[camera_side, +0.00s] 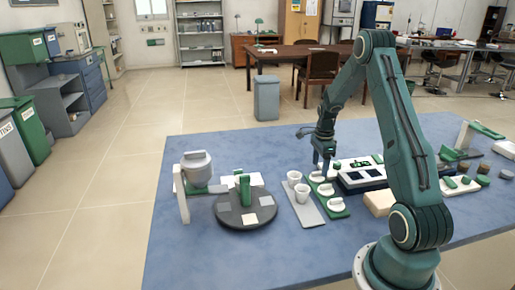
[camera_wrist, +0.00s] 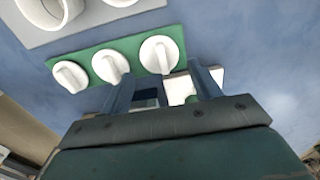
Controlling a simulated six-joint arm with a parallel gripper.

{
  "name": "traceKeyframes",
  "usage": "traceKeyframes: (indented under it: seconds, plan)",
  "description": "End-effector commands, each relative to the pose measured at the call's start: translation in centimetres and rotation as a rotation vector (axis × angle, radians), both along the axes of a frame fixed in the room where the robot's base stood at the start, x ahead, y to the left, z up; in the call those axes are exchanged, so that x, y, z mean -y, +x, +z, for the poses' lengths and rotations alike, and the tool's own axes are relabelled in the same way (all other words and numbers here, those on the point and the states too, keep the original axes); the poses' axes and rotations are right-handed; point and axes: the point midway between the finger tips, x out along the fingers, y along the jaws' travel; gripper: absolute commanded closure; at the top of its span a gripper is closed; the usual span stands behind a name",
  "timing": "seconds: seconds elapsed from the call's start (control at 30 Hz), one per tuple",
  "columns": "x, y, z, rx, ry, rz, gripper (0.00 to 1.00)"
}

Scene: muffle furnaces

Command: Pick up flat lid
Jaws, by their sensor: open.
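Three white lids, each with a raised grip ridge, lie in a row on a green tray (camera_side: 346,213). In the side view they are a far lid (camera_side: 317,176), a middle lid (camera_side: 326,189) and a near lid (camera_side: 336,204). The wrist view shows the same row as a left lid (camera_wrist: 70,77), a middle lid (camera_wrist: 110,66) and a right lid (camera_wrist: 159,54). My gripper (camera_side: 325,168) points down at the far end of the tray. In the wrist view its two fingers (camera_wrist: 163,72) are apart and empty, with the right lid just beyond their tips.
Two white crucibles (camera_side: 302,192) stand on a grey tray (camera_side: 312,216) beside the green one. A dark round turntable (camera_side: 246,218) and a white stand with a grey pot (camera_side: 197,167) are at left.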

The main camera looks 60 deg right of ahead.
Motion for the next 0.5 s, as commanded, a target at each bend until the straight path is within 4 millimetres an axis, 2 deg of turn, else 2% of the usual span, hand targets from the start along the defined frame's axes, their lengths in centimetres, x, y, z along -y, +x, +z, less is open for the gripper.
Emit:
traceKeyframes:
  seconds: [0.23, 0.5]
  plan:
    - [-0.1, 0.0, -2.9, -0.002, 0.002, 0.001, 0.37]
    - [-0.1, 0.0, -3.7, -0.001, -0.001, 0.001, 0.37]
